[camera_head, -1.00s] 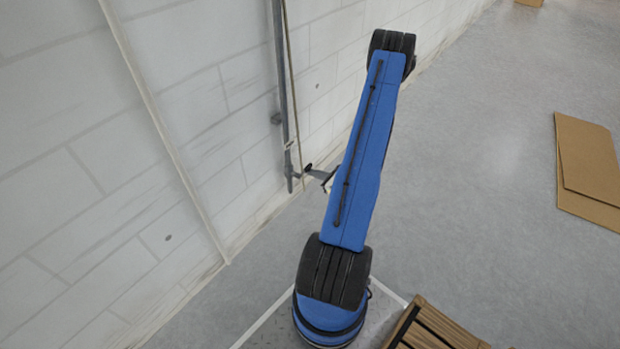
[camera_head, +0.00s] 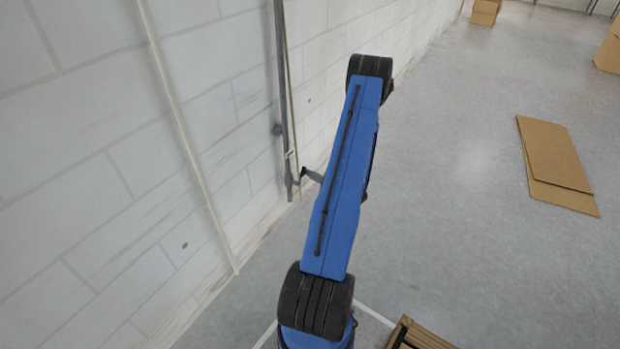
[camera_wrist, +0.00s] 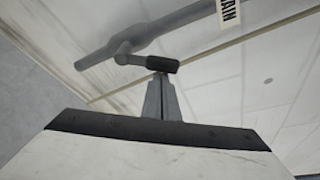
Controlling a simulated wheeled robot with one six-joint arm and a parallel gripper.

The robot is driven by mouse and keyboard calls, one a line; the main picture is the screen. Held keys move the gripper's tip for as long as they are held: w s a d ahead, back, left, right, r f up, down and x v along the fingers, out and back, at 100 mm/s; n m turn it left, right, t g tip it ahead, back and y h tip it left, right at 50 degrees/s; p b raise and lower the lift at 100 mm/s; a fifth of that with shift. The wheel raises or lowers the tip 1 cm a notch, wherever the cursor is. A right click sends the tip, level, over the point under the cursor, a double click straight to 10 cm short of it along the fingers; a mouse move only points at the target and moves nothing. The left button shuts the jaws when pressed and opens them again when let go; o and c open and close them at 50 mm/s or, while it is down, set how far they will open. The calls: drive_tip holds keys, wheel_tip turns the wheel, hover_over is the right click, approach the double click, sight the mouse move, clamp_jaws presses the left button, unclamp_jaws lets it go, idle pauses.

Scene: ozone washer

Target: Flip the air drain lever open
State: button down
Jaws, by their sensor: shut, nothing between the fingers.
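The air drain lever (camera_wrist: 148,63) has a dark handle on a grey stub, which joins a grey pipe (camera_wrist: 100,54) in the wrist view. A label on the pipe (camera_wrist: 231,12) reads "RAIN", its start cut off. My gripper (camera_wrist: 160,77) is shut and empty. Its fingertips are at the underside of the dark handle, touching or very close; I cannot tell which. In the head view the pipe (camera_head: 281,100) runs down the wall, and the drain fitting (camera_head: 311,175) sticks out near its lower end, partly hidden by my blue arm. My gripper is hidden there.
The white block wall (camera_head: 110,180) stands close on the left. A thin pale pipe (camera_head: 185,135) runs down it. Flat cardboard (camera_head: 555,160) lies on the grey floor to the right, and a wooden pallet (camera_head: 415,338) is at the bottom edge. The floor between is clear.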

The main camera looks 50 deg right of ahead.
drive_tip(key=shift+s+a+r+n+t+h, duration=0.15)
drive_tip(key=shift+a+r+n, duration=0.15)
drive_tip(key=shift+a+n, duration=0.25)
drive_tip(key=shift+w+a+r+n+t+h, duration=0.1)
drive_tip(key=shift+a+r+n+t, duration=0.15)
drive_tip(key=shift+a+n, duration=0.3)
drive_tip(key=shift+s+a+r+n+t+h, duration=0.15)
drive_tip(key=shift+a+r+n, duration=0.25)
drive_tip(key=shift+n, duration=0.2)
drive_tip(key=shift+w+a, duration=0.1)
drive_tip(key=shift+a, duration=0.2)
drive_tip(key=shift+d, duration=0.15)
approach(303, 172)
drive_tip(key=s+d, duration=0.2)
drive_tip(key=d, duration=0.1)
drive_tip(key=shift+s+f, duration=0.2)
idle(0.4)
